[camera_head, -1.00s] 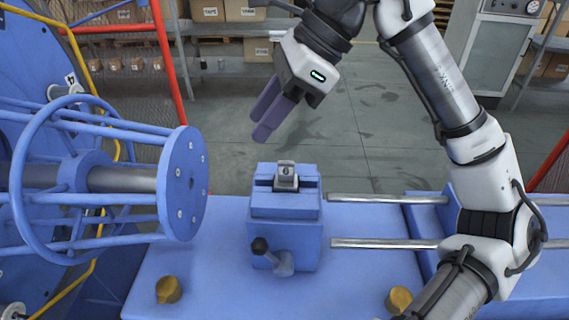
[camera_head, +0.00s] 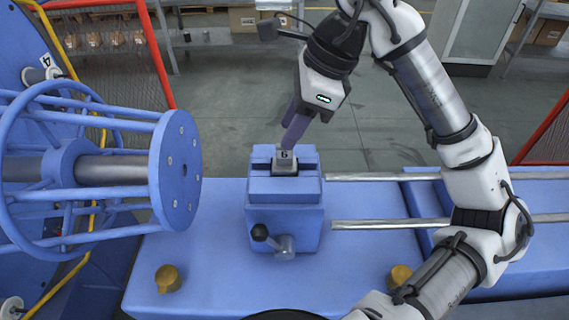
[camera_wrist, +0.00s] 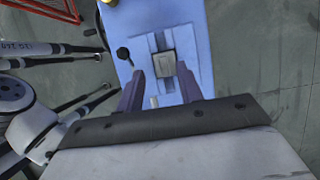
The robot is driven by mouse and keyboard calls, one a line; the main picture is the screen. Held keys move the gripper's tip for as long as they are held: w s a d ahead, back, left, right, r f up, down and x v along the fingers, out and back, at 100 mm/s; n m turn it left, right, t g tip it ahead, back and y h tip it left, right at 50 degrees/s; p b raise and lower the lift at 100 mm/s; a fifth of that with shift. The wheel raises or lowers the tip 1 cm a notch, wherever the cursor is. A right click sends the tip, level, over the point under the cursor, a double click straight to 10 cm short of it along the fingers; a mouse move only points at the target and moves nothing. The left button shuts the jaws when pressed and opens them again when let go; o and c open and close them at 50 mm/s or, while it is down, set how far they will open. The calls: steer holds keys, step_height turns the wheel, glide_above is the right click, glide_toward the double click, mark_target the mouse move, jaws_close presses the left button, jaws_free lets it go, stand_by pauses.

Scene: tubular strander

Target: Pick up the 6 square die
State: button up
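The 6 square die (camera_head: 285,159) is a small grey block marked with a 6. It sits in the slot on top of the blue die holder (camera_head: 285,195). In the wrist view the die (camera_wrist: 165,62) lies in the cross-shaped groove, ahead of the fingertips. My gripper (camera_head: 293,135) points down with its purple fingers just above and behind the die. In the wrist view my gripper (camera_wrist: 163,72) has its two fingers apart, one on either side of the die's line, with nothing between them. I cannot tell whether the fingertips reach down beside the die.
A black-knobbed lever (camera_head: 272,237) is on the holder's front. Two steel rods (camera_head: 385,224) run right from beside the holder. The blue strander cage (camera_head: 175,170) stands to the left. Yellow knobs (camera_head: 168,279) sit on the blue bed (camera_head: 220,265).

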mark_target(284, 162)
steer(key=shift+w+d+p+x, duration=0.15)
steer(key=shift+p+x, duration=0.35)
steer(key=shift+x, duration=0.85)
steer(key=shift+w+d+p+x, duration=0.15)
steer(key=shift+p+x, duration=0.3)
steer(key=shift+x, duration=0.9)
steer(key=shift+f, duration=0.15)
steer(key=shift+d, duration=0.1)
steer(key=shift+c, duration=0.2)
jaws_close()
